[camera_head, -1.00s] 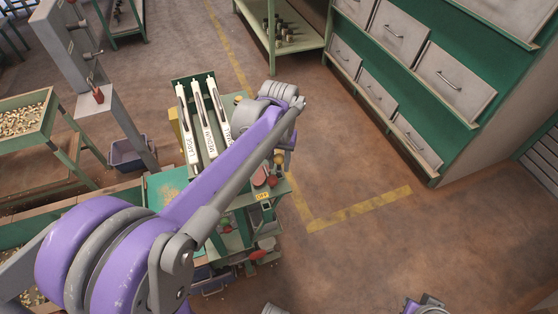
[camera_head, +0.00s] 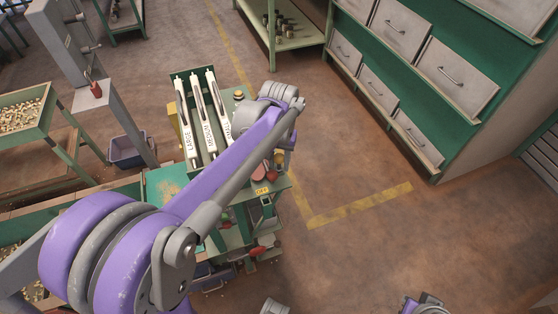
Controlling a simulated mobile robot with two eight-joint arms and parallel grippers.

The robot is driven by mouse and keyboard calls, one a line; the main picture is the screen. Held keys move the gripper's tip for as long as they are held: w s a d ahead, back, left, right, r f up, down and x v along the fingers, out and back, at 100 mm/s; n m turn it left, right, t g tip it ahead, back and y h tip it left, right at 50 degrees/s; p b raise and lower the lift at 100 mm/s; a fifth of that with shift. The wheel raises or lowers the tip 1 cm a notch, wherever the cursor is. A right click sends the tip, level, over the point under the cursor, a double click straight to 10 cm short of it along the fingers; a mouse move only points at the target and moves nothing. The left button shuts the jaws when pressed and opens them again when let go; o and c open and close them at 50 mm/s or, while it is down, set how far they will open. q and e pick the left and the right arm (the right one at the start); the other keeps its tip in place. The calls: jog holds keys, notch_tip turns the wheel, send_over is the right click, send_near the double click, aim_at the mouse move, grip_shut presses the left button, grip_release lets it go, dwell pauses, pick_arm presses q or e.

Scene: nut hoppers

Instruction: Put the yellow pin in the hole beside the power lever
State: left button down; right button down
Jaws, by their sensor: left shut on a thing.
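My left arm crosses the view from the lower left to its grey wrist over the green machine (camera_head: 158,182). My left gripper (camera_head: 279,163) points down at the machine's right side, small and partly hidden by the arm. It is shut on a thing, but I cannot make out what. Red parts (camera_head: 261,172) lie just below it, with a small yellow label (camera_head: 262,191) in front; I cannot tell which part is the power lever. No yellow pin or hole can be made out clearly. My right gripper is not clearly in view.
White labelled chutes (camera_head: 187,130) stand at the machine's back. A grey post with a red handle (camera_head: 96,90) and a tray of nuts (camera_head: 22,115) are at left. A green drawer cabinet (camera_head: 400,75) stands at right. The floor between is clear.

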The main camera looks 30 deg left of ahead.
pick_arm(q)
jog(key=shift+c, duration=2.2)
grip_release()
jog(key=shift+r, duration=0.1)
notch_tip(320, 180, up, 11)
jog(key=shift+d+f+p, duration=0.15)
jog(key=shift+p, duration=0.4)
jog(key=s+d+f+m+t+p, duration=0.1)
jog(key=s+d+f+t+p, duration=0.1)
jog(key=s, duration=0.5)
jog(key=s+d+f+m+t+p, duration=0.2)
jog(key=s+d+f+t, duration=0.1)
jog(key=s, duration=0.5)
notch_tip(320, 180, down, 2)
jog(key=shift+s+d+f+p, duration=0.15)
jog(key=shift+s+d+p, duration=0.2)
jog(key=shift+d, duration=0.4)
